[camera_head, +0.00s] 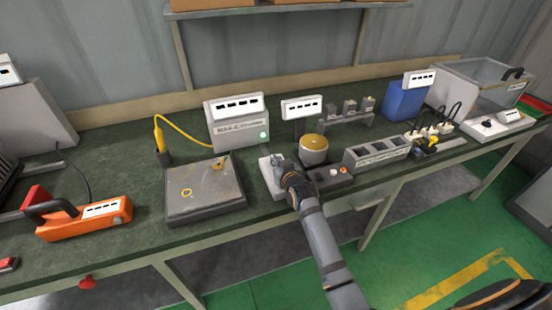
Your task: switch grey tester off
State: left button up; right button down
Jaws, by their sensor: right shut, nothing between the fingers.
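A grey box with a white display label (237,124) stands at the back of the bench, left of centre. It looks like the grey tester, and a small green light glows at its lower right. A yellow cable runs from it to a yellow probe (159,138) in a dark holder. My right gripper (282,166) is shut and empty, pointing down at the left part of a low grey base unit (340,181). The gripper hides part of that unit, and I cannot tell whether it touches it. My left gripper is out of view.
A yellow-topped round pot (314,147) stands just right of the gripper. A flat grey plate (204,190) lies to the left, with an orange tool (88,217) beyond it. A grey slotted block (377,155) and a blue bin (405,101) stand to the right.

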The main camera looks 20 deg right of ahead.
jog(key=r+p, duration=0.2)
jog(key=r, duration=0.1)
jog(key=r+p, duration=0.1)
jog(key=p, duration=0.1)
jog(key=shift+w+r, duration=0.15)
jog(key=shift+w, duration=0.25)
jog(key=v, duration=0.9)
jog(key=shift+r+b, duration=0.35)
jog(key=shift+b, duration=0.05)
jog(key=shift+s+a+r, duration=0.1)
jog(key=shift+s+r, duration=0.15)
jog(key=shift+s, duration=0.1)
